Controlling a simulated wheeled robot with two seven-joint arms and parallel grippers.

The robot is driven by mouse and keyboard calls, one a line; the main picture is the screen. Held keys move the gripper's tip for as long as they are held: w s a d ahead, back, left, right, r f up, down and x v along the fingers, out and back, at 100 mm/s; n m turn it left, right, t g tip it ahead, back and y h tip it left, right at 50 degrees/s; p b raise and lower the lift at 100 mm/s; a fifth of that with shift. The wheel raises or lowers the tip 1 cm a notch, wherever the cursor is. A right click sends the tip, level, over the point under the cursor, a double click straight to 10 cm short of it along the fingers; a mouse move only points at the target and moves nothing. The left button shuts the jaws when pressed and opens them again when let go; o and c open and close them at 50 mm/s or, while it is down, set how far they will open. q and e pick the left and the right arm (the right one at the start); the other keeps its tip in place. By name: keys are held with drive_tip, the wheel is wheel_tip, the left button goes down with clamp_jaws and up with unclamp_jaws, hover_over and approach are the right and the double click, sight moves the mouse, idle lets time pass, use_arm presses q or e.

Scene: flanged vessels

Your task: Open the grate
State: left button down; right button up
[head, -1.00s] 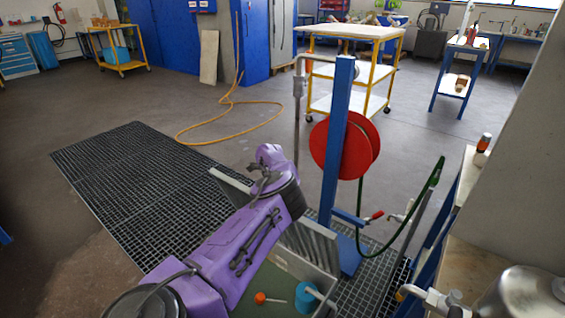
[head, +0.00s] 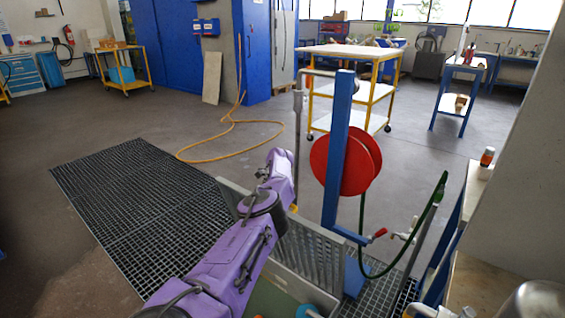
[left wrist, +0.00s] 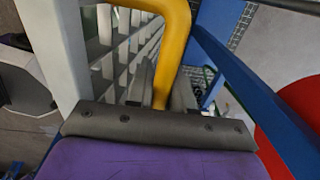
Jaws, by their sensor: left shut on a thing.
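An upright grey slatted grate (head: 311,252) stands at the lower centre of the head view, just left of the blue post. In the left wrist view its pale barred side (left wrist: 65,50) fills the left. A yellow bent handle (left wrist: 176,35) runs down beside the bars. My left gripper (left wrist: 161,98) is shut on the yellow handle, its fingers on either side of the bar. In the head view my purple left arm reaches in from lower left and hides the fingers. A small yellow bit of the handle (head: 293,207) shows beside it. My right gripper is not in view.
A blue post (head: 338,150) with a red hose reel (head: 361,163) and green hose (head: 378,270) stands right of the grate. Flat floor grating (head: 110,190) lies at left. A yellow trolley (head: 352,52) stands behind. Open floor lies between.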

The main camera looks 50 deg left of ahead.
use_arm(q)
drive_tip(key=c, duration=1.1)
unclamp_jaws()
drive_tip(key=shift+w+f, duration=0.1)
drive_tip(key=shift+w, duration=0.05)
drive_tip(key=r, duration=0.3)
drive_tip(key=r+p, duration=0.1)
drive_tip(key=r, duration=0.6)
drive_tip(key=shift+s+d+r, duration=0.15)
drive_tip(key=shift+s+r, duration=0.15)
